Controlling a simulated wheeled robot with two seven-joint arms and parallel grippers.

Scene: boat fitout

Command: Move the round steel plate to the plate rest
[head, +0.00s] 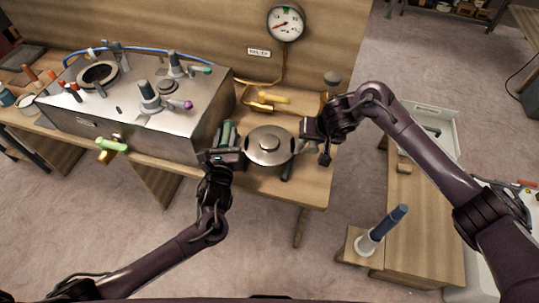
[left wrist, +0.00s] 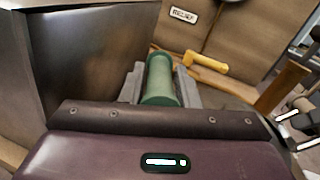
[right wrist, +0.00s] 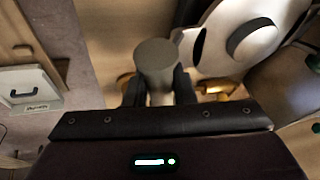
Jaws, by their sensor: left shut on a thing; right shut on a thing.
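The round steel plate (head: 268,148), with a raised central knob, is over the right end of the wooden bench, between my grippers. It also shows in the right wrist view (right wrist: 262,32). My left gripper (head: 226,150) is shut on a green handle (left wrist: 160,80) at the plate's left side. My right gripper (head: 310,135) is shut on a grey handle (right wrist: 156,68) at its right side, beside a slotted lug. I cannot tell whether the plate touches anything beneath. I cannot pick out the plate rest with certainty.
A steel box (head: 130,105) with valves and knobs stands left of the plate. Yellow handles (head: 268,98) lie behind it, below a gauge (head: 286,22). At right are a white tray (head: 436,112) and a low wooden bench (head: 415,225) with a blue-handled tool (head: 383,230).

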